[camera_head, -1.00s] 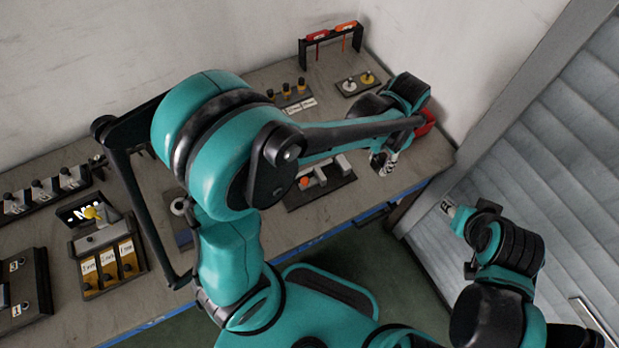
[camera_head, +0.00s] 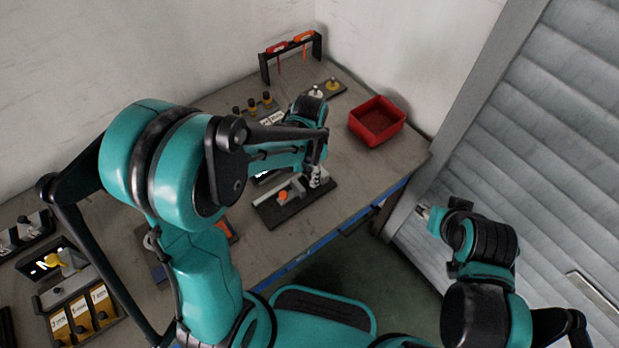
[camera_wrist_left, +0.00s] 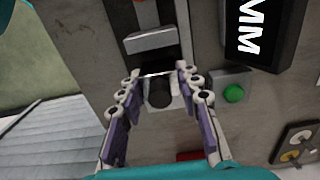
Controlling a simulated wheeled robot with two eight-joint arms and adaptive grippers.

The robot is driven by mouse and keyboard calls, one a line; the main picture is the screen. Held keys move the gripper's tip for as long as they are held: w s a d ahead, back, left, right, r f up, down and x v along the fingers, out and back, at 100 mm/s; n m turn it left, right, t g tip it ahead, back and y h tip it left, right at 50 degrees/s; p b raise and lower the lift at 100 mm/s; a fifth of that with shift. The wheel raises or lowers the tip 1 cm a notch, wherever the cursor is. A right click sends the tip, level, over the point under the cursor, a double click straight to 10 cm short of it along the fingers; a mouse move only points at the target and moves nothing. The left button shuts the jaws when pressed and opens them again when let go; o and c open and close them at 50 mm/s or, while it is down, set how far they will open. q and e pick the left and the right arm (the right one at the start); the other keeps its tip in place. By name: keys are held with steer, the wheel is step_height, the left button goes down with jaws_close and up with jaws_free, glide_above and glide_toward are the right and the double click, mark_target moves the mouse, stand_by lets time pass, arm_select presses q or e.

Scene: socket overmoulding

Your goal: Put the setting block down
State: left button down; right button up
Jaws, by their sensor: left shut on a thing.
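My left gripper (camera_head: 318,180) is low over the right end of a black fixture (camera_head: 270,214) with an orange knob (camera_head: 283,196). In the left wrist view its two purple-padded fingers (camera_wrist_left: 160,88) close around a small pale grey block (camera_wrist_left: 176,101), which I take as the setting block. A dark round part (camera_wrist_left: 160,93) shows between the fingertips. Whether the block touches the fixture I cannot tell. The fixture's light grey crosspiece (camera_wrist_left: 151,41) is just beyond the fingertips. My right gripper (camera_head: 425,211) hangs away from the table, its fingers too small to judge.
A red bin (camera_head: 377,121) stands at the table's right end. A black display (camera_wrist_left: 262,30) and a green button (camera_wrist_left: 233,93) are beside the fixture. A tool rack (camera_head: 290,55) and small peg holders (camera_head: 326,89) stand behind. The wall and a grey shutter (camera_head: 540,130) bound the area.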

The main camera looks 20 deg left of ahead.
arm_select(q)
step_height(320, 180, down, 2)
steer(key=shift+w, duration=0.1)
steer(key=shift+r, duration=0.1)
steer(key=c, duration=1.1)
jaws_free()
steer(key=shift+b, duration=0.3)
steer(key=shift+o, duration=0.2)
